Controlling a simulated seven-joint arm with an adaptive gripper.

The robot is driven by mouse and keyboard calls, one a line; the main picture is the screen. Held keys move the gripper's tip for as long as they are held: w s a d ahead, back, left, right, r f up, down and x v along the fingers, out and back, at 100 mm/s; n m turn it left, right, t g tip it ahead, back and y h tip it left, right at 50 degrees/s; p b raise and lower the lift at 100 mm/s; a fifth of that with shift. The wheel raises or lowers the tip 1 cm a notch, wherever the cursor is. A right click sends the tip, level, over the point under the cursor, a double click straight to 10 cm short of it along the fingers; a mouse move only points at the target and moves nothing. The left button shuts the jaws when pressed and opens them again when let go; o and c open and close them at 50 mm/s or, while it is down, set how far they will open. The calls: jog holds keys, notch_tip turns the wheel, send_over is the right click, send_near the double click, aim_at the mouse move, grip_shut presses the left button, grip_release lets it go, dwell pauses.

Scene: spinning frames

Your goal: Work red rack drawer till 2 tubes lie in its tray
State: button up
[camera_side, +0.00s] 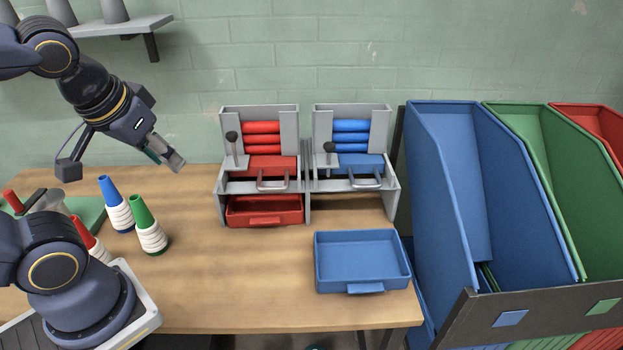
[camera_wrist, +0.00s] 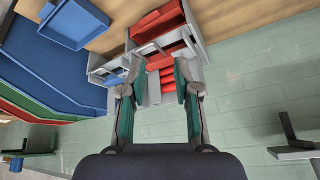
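The red rack (camera_side: 290,175) stands at the back middle of the table, with several red tubes (camera_side: 261,139) stacked in its upright holder. Its red drawer (camera_side: 268,163) with a grey bar handle (camera_side: 273,184) sits below the stack, and a black-knobbed lever (camera_side: 232,138) is at its left. The red tray (camera_side: 265,218) is under the drawer; I see no tube in its visible part. My gripper (camera_side: 172,160) hangs in the air left of the rack, touching nothing. In the wrist view my gripper (camera_wrist: 157,88) is open and empty, with the red tubes (camera_wrist: 168,75) beyond its fingers.
A blue rack (camera_side: 394,178) stands close on the right, with an empty blue tray (camera_side: 361,260) in front. Blue (camera_side: 118,208), green (camera_side: 147,228) and red (camera_side: 88,236) cones stand at the left. Large bins (camera_side: 440,190) are at right. The table's middle is clear.

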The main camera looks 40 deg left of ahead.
jog(key=shift+o, duration=0.9)
jog(key=a+y, duration=0.1)
jog(key=a+f+g+y, duration=0.1)
jog(key=a, duration=0.1)
jog(key=w+a+n+g+y, duration=0.1)
jog(key=a, duration=0.1)
jog(key=shift+w+f+y, duration=0.1)
jog(key=shift+f+y, duration=0.1)
jog(key=shift+y, duration=0.1)
jog(key=w+d+f+m+t+y, duration=0.2)
jog(key=w+f+m+y, duration=0.15)
jog(key=w, duration=0.35)
jog(key=w+d+f+m+t+y, duration=0.2)
jog(key=w+f+m+t, duration=0.15)
jog(key=w, duration=0.35)
jog(key=m+h, duration=0.2)
jog(key=m, duration=0.4)
send_near(272, 190)
jog(key=shift+t, duration=0.25)
jog(key=x, duration=1)
jog(key=shift+a+f, duration=0.2)
jog(key=shift+a, duration=0.05)
